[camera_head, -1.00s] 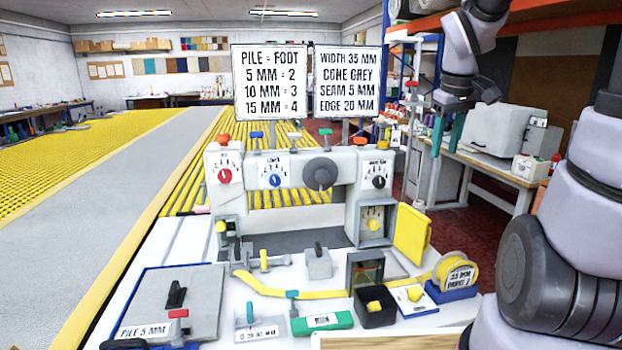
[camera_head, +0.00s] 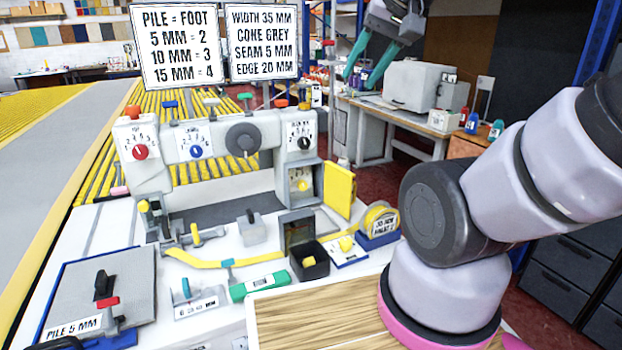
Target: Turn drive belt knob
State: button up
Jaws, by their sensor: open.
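The white binding machine (camera_head: 225,185) stands on the white bench, left of the middle. Its front carries a red knob (camera_head: 140,152), a blue knob (camera_head: 196,151), a large dark grey knob (camera_head: 242,139) and a black knob (camera_head: 304,143), the smaller ones on marked dials. A yellow knob (camera_head: 303,186) sits in a recess below the black one. No label I can read tells which is the drive belt knob.
Two lettered signs (camera_head: 178,45) stand above the machine. A yellow tape roll (camera_head: 379,218), a black bin (camera_head: 308,262), a green device (camera_head: 260,286) and a grey plate (camera_head: 104,290) crowd the bench front. My arm fills the right side.

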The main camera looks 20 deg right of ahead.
aim_at(302, 185)
jog(key=l+u, duration=0.2)
jog(key=u, duration=0.15)
jog(key=l+u, duration=0.2)
jog(key=u, duration=0.2)
jog(key=k+l+u, duration=0.15)
jog(key=l, duration=0.25)
jog(key=k+l+u, duration=0.15)
jog(key=l, duration=0.25)
jog(key=k+l+u, duration=0.1)
jog(key=l, duration=0.25)
jog(key=k+l+u, duration=0.15)
jog(key=k+l, duration=0.2)
jog(key=l, duration=0.2)
jog(key=k+l, duration=0.2)
jog(key=l, duration=0.25)
jog(key=k+l, duration=0.2)
jog(key=l, duration=0.2)
jog(key=k+l+u, duration=0.1)
jog(key=l, duration=0.35)
jog(key=i+l+u, duration=0.15)
jog(key=l, duration=0.2)
jog(key=i+l+u, duration=0.15)
jog(key=l, duration=0.2)
jog(key=i+l+u, duration=0.15)
jog(key=l, duration=0.2)
jog(key=i, duration=0.05)
